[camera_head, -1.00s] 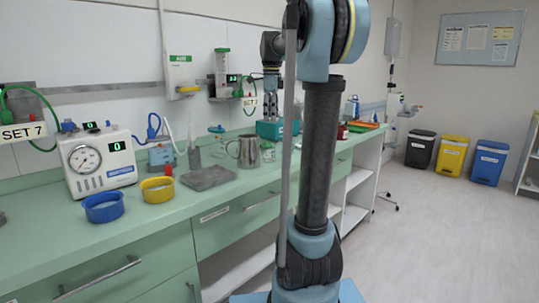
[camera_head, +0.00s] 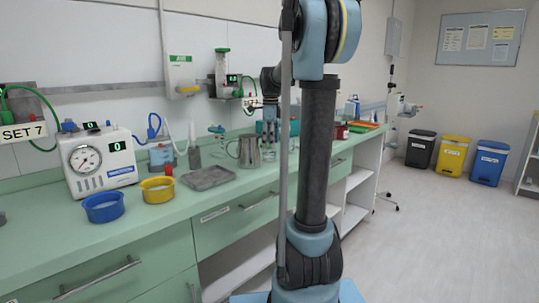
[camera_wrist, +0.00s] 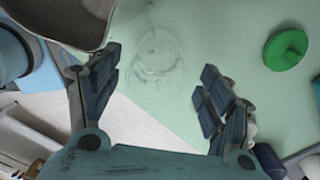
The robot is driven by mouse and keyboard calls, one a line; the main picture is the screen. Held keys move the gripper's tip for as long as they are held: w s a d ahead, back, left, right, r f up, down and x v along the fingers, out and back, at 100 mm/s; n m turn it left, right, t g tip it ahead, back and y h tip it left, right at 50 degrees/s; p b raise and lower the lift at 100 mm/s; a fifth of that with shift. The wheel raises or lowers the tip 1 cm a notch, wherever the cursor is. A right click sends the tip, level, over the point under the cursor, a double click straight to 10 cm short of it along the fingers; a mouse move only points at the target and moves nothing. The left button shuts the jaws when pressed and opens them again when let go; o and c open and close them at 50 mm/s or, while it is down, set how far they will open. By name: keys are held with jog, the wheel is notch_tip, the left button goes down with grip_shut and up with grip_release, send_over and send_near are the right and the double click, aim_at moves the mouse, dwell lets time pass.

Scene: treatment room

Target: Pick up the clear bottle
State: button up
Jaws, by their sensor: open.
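The clear bottle (camera_wrist: 155,58) shows in the wrist view as a faint transparent round outline on the green counter (camera_wrist: 185,110). It lies ahead of and between my fingertips, and its edges are hard to make out. My gripper (camera_wrist: 158,85) is open, its two dark padded fingers spread apart with nothing held between them. In the head view my gripper (camera_head: 268,108) hangs low over the counter behind the metal jug (camera_head: 246,151).
The metal jug's rim (camera_wrist: 60,18) is close to my left finger in the wrist view. A green round object (camera_wrist: 287,48) sits to the right. A grey tray (camera_head: 207,178), yellow bowl (camera_head: 157,189) and blue bowl (camera_head: 103,207) stand on the counter's left part.

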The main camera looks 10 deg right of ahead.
aim_at(270, 153)
jog(key=shift+f, duration=2.7)
jog(key=shift+c, duration=0.6)
jog(key=c, duration=1.2)
